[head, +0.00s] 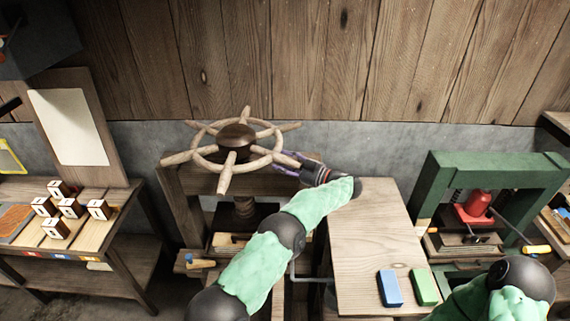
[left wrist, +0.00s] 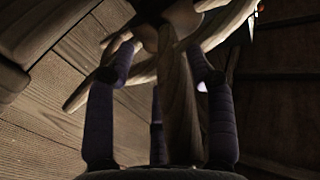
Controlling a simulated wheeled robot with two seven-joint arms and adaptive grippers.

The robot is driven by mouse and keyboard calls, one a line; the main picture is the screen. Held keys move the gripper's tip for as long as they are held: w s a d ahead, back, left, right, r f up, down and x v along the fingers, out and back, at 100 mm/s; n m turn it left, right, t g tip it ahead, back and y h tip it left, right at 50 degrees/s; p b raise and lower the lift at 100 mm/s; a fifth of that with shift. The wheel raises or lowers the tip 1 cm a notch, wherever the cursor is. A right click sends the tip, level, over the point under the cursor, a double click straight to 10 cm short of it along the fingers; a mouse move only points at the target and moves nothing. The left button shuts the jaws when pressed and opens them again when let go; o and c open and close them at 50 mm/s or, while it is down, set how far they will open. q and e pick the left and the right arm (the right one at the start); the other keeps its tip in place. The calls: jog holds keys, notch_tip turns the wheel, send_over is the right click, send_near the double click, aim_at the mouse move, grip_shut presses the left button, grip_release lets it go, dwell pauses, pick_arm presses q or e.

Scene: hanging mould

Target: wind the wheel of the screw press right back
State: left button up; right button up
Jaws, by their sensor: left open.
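The wooden spoked wheel (head: 236,143) lies flat on top of the screw press (head: 190,180), with its handles sticking out past the rim. The press screw (head: 244,208) shows below the wheel, partly hidden by my arm. My left gripper (head: 285,161) is at the right side of the wheel, by its rim and a handle. In the left wrist view, a wooden spoke (left wrist: 178,100) runs between the open dark fingers (left wrist: 160,85); I cannot tell whether they touch it. My right arm is at the lower right, with its gripper out of view.
A plain wooden table (head: 372,235) bears a blue block (head: 390,288) and a green block (head: 424,287). A green frame press (head: 500,170) stands at right. At left, a bench (head: 100,235) holds several white-topped cubes. A plank wall (head: 350,60) rises behind the wheel.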

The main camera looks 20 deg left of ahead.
pick_arm(q)
jog(key=v, duration=1.1)
jog(key=shift+d+f, duration=0.2)
jog(key=shift+d, duration=0.2)
